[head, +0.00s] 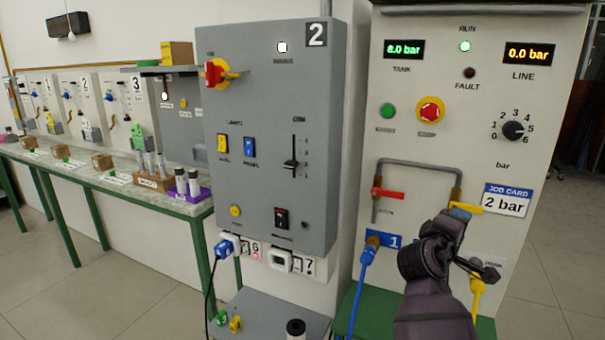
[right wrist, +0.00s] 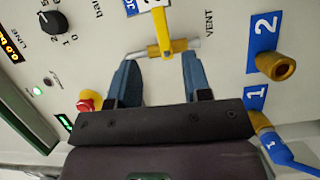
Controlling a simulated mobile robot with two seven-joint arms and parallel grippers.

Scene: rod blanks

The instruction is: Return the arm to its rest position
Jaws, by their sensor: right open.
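My right arm reaches up in front of the white pneumatic panel (head: 400,130) in the head view. Its gripper (head: 458,214) is close to the yellow valve handle (head: 468,207), which it partly hides. In the right wrist view, the gripper (right wrist: 161,62) is open, with its two blue fingers apart and nothing held. The yellow handle (right wrist: 160,28) shows just ahead, lined up with the gap between the fingertips. I see no finger touching it, but the exact distance cannot be told. My left gripper is not in view.
A red-handled valve (head: 388,194) sits left of the gripper on the bent pipe. A blue hose (head: 361,285) and a yellow hose (head: 476,295) hang close by the arm. A grey control box (head: 265,100) projects to the left. Open floor (head: 535,290) lies at right.

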